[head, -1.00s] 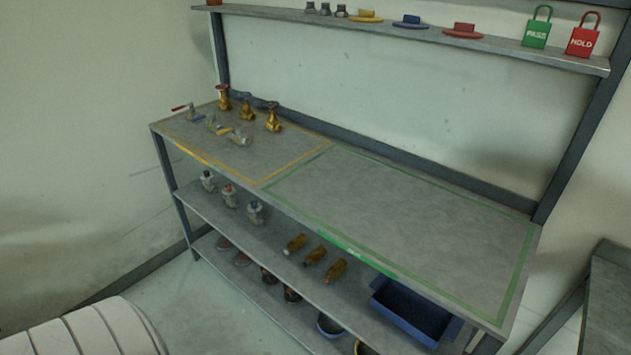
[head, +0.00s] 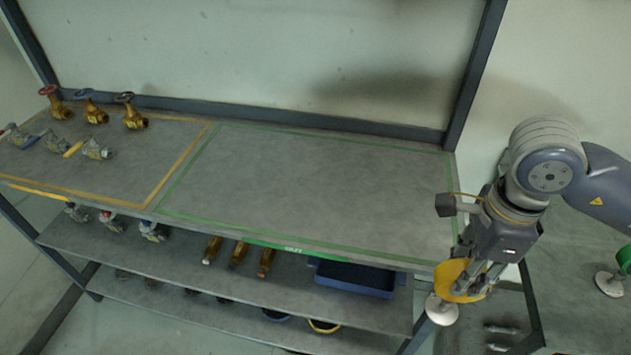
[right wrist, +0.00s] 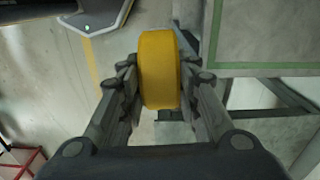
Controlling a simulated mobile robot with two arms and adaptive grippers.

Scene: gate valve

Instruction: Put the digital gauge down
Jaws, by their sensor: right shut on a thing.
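The digital gauge is a yellow round body (head: 453,279) with a pale disc-shaped end (head: 441,311) below it in the head view. My right gripper (head: 468,284) is shut on it, just off the right end of the bench and near its front right corner. In the right wrist view the yellow gauge (right wrist: 158,70) shows edge-on between the two fingers of my right gripper (right wrist: 160,88). Its display face cannot be seen. The bench top (head: 310,185) has a bare green-outlined area. My left gripper is in no view.
Brass valves (head: 133,112) and grey valves (head: 97,149) stand in the orange-outlined area at left. The lower shelf holds brass parts (head: 238,254) and a blue bin (head: 355,278). A side table at right bears a green object (head: 625,255). A bench post (head: 475,75) rises behind.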

